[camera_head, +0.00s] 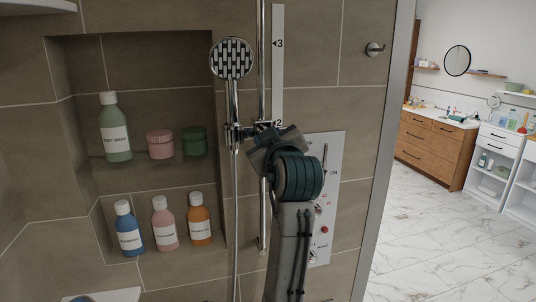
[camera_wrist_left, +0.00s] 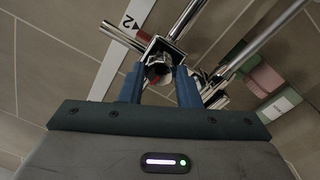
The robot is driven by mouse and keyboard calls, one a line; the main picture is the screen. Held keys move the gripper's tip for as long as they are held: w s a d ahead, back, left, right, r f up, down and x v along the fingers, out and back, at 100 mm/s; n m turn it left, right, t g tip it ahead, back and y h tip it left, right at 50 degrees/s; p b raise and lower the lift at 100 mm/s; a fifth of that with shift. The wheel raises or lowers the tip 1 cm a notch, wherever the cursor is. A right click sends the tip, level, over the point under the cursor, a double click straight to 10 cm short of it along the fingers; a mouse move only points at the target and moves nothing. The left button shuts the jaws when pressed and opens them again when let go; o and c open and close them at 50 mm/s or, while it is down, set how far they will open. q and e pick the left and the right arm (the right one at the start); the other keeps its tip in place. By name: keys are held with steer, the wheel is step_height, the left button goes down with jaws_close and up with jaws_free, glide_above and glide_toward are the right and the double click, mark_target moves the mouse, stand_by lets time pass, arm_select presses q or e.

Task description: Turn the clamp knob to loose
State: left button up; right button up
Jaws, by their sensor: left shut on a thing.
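The chrome clamp (camera_head: 238,134) sits on the vertical shower rail (camera_head: 262,60), close to the "2" mark on the white scale (camera_head: 277,70). It holds the round shower head (camera_head: 232,59) above it. My left gripper (camera_head: 268,136) reaches up in front of the rail, and its wrist hides part of the clamp and the knob. In the left wrist view, the clamp knob (camera_wrist_left: 158,68) lies between the two blue fingers of my left gripper (camera_wrist_left: 159,76), which is shut on it. The scale's "2" and a red mark show beside the clamp there. My right gripper is not in view.
A tiled niche (camera_head: 155,85) at left holds several bottles and jars, including a green bottle (camera_head: 115,128). A white control panel (camera_head: 332,165) is on the wall behind my arm. The shower hose (camera_head: 236,220) hangs left of my arm. A robe hook (camera_head: 375,49) is upper right.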

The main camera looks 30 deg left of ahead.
arm_select(q)
steer(key=n+b, duration=1)
steer(key=shift+r, duration=0.1)
steer(key=shift+n, duration=0.3)
steer(key=o, duration=0.6)
steer(key=shift+c, duration=0.2)
steer(key=o, duration=0.4)
steer(key=shift+w+y, duration=0.1)
steer(key=shift+y, duration=0.2)
steer(key=shift+c, duration=0.2)
steer(key=shift+o, duration=0.3)
steer(key=shift+w+f+g, duration=0.15)
steer(key=shift+f+g, duration=0.05)
steer(key=shift+g, duration=0.1)
